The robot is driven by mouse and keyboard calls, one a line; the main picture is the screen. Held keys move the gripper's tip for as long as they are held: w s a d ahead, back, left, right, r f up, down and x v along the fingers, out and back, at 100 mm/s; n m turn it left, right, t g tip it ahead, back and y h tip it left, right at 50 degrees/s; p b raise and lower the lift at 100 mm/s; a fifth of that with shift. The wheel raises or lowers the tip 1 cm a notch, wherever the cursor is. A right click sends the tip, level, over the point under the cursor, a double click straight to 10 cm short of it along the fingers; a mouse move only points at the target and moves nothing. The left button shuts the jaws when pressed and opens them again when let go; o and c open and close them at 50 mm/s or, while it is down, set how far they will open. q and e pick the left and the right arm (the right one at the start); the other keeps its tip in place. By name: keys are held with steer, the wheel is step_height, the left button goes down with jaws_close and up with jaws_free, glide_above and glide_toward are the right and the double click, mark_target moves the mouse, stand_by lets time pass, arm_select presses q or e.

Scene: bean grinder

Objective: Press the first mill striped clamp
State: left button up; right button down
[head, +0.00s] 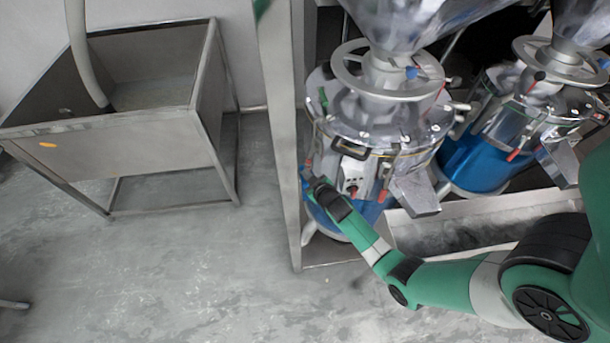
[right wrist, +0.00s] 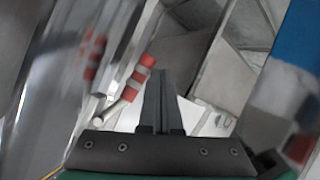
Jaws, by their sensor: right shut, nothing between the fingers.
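The first mill (head: 400,133), a metal machine with a blue base, stands at the centre of the head view. In the right wrist view a red-and-white striped clamp (right wrist: 138,78) is just left of my right gripper's fingertips (right wrist: 160,75). A blurred striped shape (right wrist: 93,55) shows further left, on or in shiny metal; I cannot tell if it is a reflection. My right gripper (head: 311,181) is shut and empty at the mill's lower left front. Whether it touches the clamp is unclear. My left gripper is out of view.
A second mill (head: 505,125) with a blue base stands to the right. A metal post (head: 283,130) rises close left of my right gripper. A steel bin on legs (head: 125,150) stands at left. The floor between is clear.

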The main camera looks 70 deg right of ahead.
steer(key=shift+a, duration=0.1)
steer(key=p+v, duration=0.3)
steer(key=v, duration=0.8)
steer(key=shift+s+r+p, duration=0.15)
steer(key=shift+s+p, duration=0.05)
steer(key=shift+p, duration=0.1)
